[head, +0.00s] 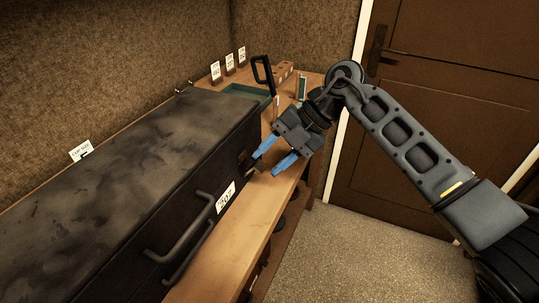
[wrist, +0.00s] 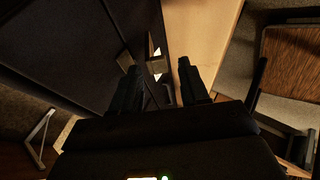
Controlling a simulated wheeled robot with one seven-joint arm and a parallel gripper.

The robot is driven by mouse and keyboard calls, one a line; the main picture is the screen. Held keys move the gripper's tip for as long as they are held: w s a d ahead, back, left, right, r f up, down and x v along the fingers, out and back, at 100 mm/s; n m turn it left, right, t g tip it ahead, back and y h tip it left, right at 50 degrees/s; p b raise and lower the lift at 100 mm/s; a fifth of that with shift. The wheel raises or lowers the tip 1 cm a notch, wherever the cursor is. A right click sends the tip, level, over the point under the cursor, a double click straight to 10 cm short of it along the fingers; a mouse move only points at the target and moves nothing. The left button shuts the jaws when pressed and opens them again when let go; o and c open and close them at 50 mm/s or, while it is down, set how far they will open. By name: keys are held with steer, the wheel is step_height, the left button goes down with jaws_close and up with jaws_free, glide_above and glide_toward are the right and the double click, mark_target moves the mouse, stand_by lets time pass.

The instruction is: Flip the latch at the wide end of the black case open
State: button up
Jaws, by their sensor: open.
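The long black case (head: 130,150) lies shut on the wooden bench, its top dusty and scuffed. Its front face has a dark handle (head: 180,235) and a white number tag (head: 226,196). A small latch (head: 243,157) shows dimly on that face near the far end. My gripper (head: 265,165) is at that far end, its blue fingers apart and pointing at the case by the latch. In the wrist view my gripper (wrist: 158,68) has its dark fingers spread beside the case (wrist: 70,50), with small brownish metal pieces near them. Whether a finger touches the latch I cannot tell.
The bench top (head: 215,262) is bare in front of the case. Behind the far end stand a green tray (head: 247,91), a black-handled tool (head: 262,70), a wooden block (head: 282,72) and several white cards. A brown door (head: 450,90) is at the right.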

steer(key=shift+a+f, duration=0.2)
steer(key=shift+f, duration=0.1)
steer(key=shift+c, duration=0.4)
jaws_close()
